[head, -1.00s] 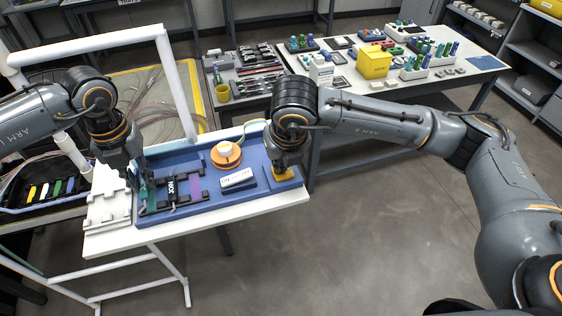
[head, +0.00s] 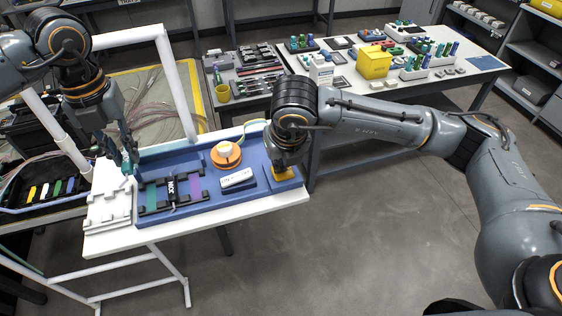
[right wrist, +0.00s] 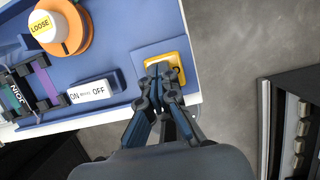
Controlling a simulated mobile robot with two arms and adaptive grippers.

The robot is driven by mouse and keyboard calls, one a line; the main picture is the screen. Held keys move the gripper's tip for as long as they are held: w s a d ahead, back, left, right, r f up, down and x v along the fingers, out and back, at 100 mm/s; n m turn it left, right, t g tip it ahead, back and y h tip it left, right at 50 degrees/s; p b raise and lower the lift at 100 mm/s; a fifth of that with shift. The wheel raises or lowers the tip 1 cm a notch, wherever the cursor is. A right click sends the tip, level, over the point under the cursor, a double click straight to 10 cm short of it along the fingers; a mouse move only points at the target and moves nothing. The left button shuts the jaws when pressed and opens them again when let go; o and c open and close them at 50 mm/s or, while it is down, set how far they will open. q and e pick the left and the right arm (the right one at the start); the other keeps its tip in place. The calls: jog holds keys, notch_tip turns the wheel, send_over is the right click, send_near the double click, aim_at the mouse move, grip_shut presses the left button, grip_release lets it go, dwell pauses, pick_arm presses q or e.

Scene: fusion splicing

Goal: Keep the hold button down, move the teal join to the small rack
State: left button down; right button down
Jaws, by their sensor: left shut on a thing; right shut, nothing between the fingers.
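My left gripper (head: 129,166) is shut on a small teal piece (head: 127,170), most likely the teal join. It is held above the left end of the blue tray, close to the white notched rack (head: 108,211); the fingers hide part of it. My right gripper (right wrist: 160,70) is shut and empty, its tips down on the yellow-framed hold button (right wrist: 178,62). The button also shows at the tray's right end in the head view (head: 283,174). The tips hide the button's middle, so how far it is pressed cannot be told.
The blue tray (head: 215,203) holds a teal strip (head: 152,196), a black JOIN-labelled holder (head: 171,188), a purple strip (head: 195,187), an orange spool (head: 226,155) and an ON/OFF switch block (head: 237,178). A bin of coloured strips (head: 45,192) stands left. A white frame (head: 175,85) rises behind.

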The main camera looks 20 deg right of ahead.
jog(key=shift+r, duration=3.5)
